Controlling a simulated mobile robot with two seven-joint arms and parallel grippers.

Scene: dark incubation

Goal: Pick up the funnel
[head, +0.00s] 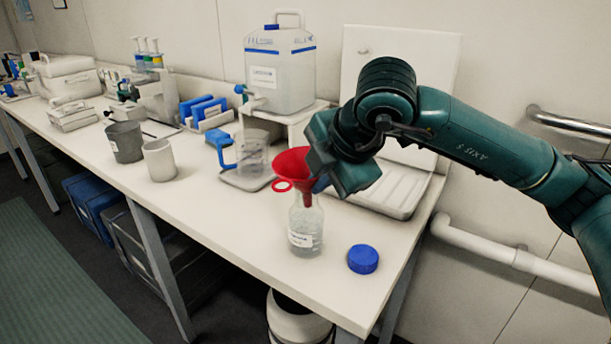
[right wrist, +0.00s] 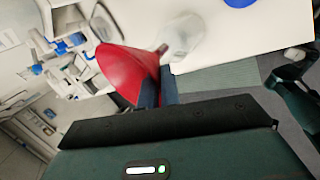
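The red funnel (head: 292,166) stands with its spout in the neck of a clear labelled bottle (head: 305,232) near the front of the bench. Its wide mouth faces up and a red ring tab sticks out at the left. My right gripper (head: 319,185) is at the funnel's right side, by its lower cone. In the right wrist view, the two fingers (right wrist: 158,90) are close together against the funnel (right wrist: 125,72) and appear shut on it. The exact contact is partly hidden. The bottle (right wrist: 183,36) shows just beyond. My left gripper is not in the head view.
A blue cap (head: 363,259) lies right of the bottle. A beaker on a tray (head: 247,180) stands behind the funnel. A white jug (head: 281,75) sits on a stand. Two cups (head: 159,161) stand at left. The bench front between cups and bottle is clear.

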